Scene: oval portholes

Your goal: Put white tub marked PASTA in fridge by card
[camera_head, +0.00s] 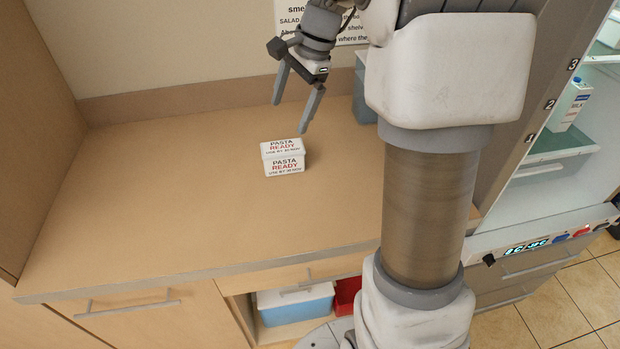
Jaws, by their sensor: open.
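The white tub (284,157) stands on the wooden counter, left of the picture's middle. Its lid and front carry the words PASTA READY and a use-by line. My gripper (293,107) is open and empty, above and behind the tub, with its fingers pointing down and apart from it. The fridge (545,205) is at the right, with shelves marked 1, 2 and 3 on its side strip. The card (345,32) is on the back wall, largely hidden by my arm; parts of words such as SALAD and shelf show.
A milk carton (569,105) stands on a fridge shelf. A blue-grey container (364,95) is at the counter's back, partly behind my arm. A blue bin (295,305) and a red bin (346,295) sit below the counter. The counter (170,190) left of the tub is clear.

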